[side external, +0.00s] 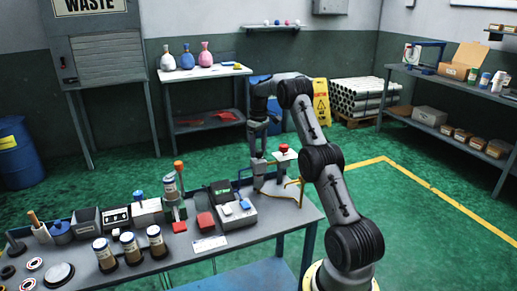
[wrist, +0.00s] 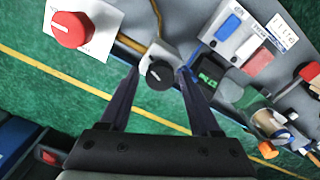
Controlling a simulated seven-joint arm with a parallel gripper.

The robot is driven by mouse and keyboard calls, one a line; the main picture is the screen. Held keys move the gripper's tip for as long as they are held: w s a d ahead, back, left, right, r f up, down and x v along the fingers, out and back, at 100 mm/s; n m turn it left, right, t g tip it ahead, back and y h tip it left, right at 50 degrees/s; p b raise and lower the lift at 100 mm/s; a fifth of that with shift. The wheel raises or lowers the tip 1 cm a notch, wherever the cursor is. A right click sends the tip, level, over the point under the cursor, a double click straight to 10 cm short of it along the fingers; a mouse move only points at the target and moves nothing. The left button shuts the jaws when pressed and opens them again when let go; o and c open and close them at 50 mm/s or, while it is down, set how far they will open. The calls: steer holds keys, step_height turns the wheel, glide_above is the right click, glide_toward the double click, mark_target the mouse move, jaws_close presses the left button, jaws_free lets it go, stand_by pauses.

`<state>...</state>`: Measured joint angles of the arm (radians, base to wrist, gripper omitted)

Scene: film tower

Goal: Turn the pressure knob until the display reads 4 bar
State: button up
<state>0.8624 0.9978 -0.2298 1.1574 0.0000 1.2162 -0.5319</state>
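A black round knob (wrist: 159,74) with a pale mark sits on a grey mount. In the wrist view it lies between the fingertips of my gripper (wrist: 158,72), with a gap on both sides. My gripper is open and empty. In the side view my gripper (side external: 257,150) points down over the grey mount (side external: 259,170) at the bench's far right end, and the knob is hidden or too small to make out. A dark box with a green display (wrist: 209,68) is right of the knob in the wrist view; its reading is not legible.
A red knob (wrist: 70,28) on a white plate stands close by; it also shows in the side view (side external: 283,148). A box with blue and white switches (side external: 236,208), jars (side external: 130,246) and other items crowd the bench to the left.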

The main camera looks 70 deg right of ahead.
jaws_close()
steer(key=m, duration=0.4)
steer(key=shift+r, duration=0.1)
steer(key=shift+m, duration=2.2)
steer(key=shift+o, duration=1.3)
jaws_free()
